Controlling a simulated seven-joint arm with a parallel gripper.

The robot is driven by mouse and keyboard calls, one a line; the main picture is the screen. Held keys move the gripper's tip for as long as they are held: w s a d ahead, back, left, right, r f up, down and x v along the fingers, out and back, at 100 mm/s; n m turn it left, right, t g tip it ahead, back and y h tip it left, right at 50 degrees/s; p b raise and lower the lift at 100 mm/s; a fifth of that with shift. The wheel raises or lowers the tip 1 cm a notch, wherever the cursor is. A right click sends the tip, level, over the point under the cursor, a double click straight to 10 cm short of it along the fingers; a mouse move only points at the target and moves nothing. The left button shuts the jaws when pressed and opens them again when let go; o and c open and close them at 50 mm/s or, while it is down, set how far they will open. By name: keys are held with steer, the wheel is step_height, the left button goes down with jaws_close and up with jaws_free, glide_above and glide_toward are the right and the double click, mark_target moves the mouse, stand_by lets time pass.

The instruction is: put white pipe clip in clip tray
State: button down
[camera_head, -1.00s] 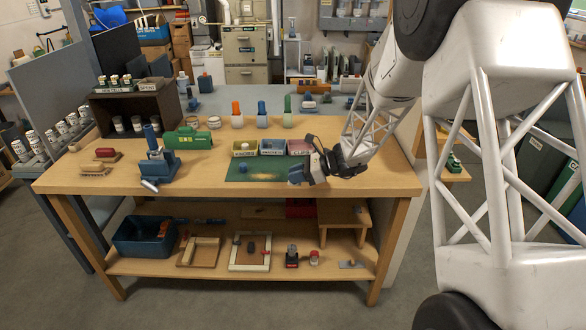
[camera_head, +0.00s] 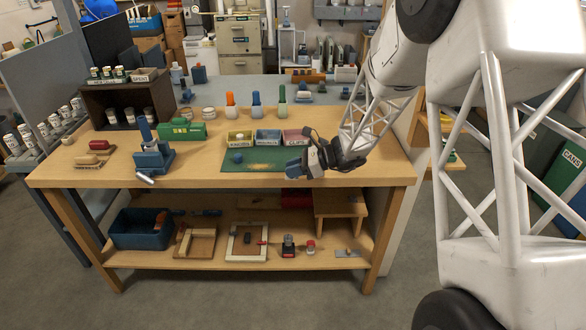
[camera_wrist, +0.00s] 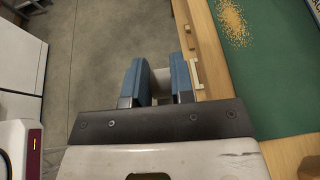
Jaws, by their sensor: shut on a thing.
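My gripper (camera_head: 293,170) is over the front right part of the green mat (camera_head: 232,166), near the bench's front edge. In the wrist view its blue fingers (camera_wrist: 161,80) are a little apart, shut on a small pale thing (camera_wrist: 161,86), which I take as the white pipe clip; it is mostly hidden. Three small trays stand in a row at the mat's back: a yellow one (camera_head: 240,141), a blue one (camera_head: 268,141) and a pink one (camera_head: 295,139). The pink tray's label seems to read CLIPS, but is blurred.
A blue knob-like piece (camera_head: 237,157) lies on the mat. Orange, blue and green-topped bottles (camera_head: 255,110) stand behind the trays. A green box (camera_head: 183,131) and a blue device (camera_head: 152,160) stand to the left. The wooden bench (camera_head: 205,175) has free room at its front.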

steer(key=shift+w, duration=0.15)
step_height(320, 180, up, 6)
steer(key=n+g, duration=0.2)
glide_above(297, 130)
steer(key=s, duration=0.4)
steer(key=shift+w+a+f, duration=0.1)
steer(key=shift+f, duration=0.05)
steer(key=shift+f, duration=0.15)
steer(key=shift+f, duration=3)
steer(key=shift+f, duration=1.85)
steer(key=shift+f, duration=0.2)
steer(key=c, duration=1)
jaws_free()
steer(key=shift+r, duration=0.2)
